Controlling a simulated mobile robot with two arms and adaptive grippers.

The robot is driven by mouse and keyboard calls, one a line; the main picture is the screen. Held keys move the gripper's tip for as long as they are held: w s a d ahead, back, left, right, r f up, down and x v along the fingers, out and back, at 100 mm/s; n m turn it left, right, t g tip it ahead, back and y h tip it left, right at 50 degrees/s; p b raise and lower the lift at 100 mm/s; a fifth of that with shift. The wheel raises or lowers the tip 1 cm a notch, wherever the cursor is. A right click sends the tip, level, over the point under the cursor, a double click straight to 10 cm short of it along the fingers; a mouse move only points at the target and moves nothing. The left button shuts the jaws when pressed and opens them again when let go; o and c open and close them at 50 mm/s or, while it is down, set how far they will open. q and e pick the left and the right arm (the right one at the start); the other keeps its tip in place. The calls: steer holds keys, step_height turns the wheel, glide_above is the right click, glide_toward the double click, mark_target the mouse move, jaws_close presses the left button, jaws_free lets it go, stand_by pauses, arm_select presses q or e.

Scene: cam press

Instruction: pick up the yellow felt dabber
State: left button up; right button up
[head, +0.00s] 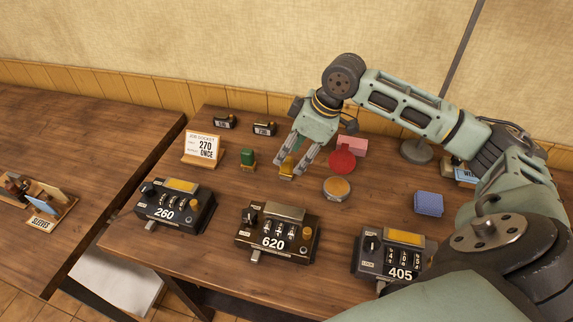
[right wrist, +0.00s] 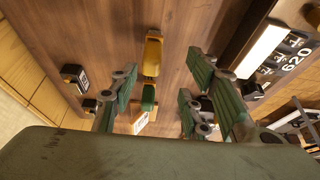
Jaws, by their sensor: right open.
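The yellow felt dabber (head: 287,169) stands on the brown table, partly hidden by the fingers of my right gripper (head: 290,165) in the head view. In the right wrist view the yellow dabber (right wrist: 153,52) shows whole, ahead of the spread fingers. My right gripper is open and empty, with its fingertips pointing down around or just above the dabber; I cannot tell if they touch it. A green dabber (head: 248,158) stands to the left of it. My left gripper is not in view.
Three numbered boxes, 260 (head: 175,206), 620 (head: 277,234) and 405 (head: 395,254), line the table's front. A sign (head: 202,148) stands at the back left. A red round pad (head: 342,161), a round tin (head: 336,189) and a blue block (head: 428,204) lie to the right.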

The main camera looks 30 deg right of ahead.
mark_target(287, 166)
steer(key=shift+w+d+f, duration=0.15)
steer(key=shift+w+d, duration=0.15)
steer(key=shift+d, duration=0.1)
steer(key=shift+w+d+f, duration=0.1)
steer(key=shift+w+f, duration=0.1)
steer(key=shift+w, duration=0.05)
steer(key=shift+x, duration=1.25)
steer(key=x, duration=0.1)
steer(key=p+x, duration=0.1)
steer(key=x, duration=0.1)
steer(key=shift+s+f, duration=0.2)
steer(key=shift+f, duration=0.15)
steer(key=shift+w+f, duration=0.15)
steer(key=shift+f, duration=0.3)
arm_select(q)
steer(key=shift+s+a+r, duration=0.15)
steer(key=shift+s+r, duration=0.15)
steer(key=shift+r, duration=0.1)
arm_select(e)
steer(key=shift+c, duration=1)
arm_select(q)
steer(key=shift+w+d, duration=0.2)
arm_select(e)
steer(key=shift+r, duration=0.1)
jaws_close()
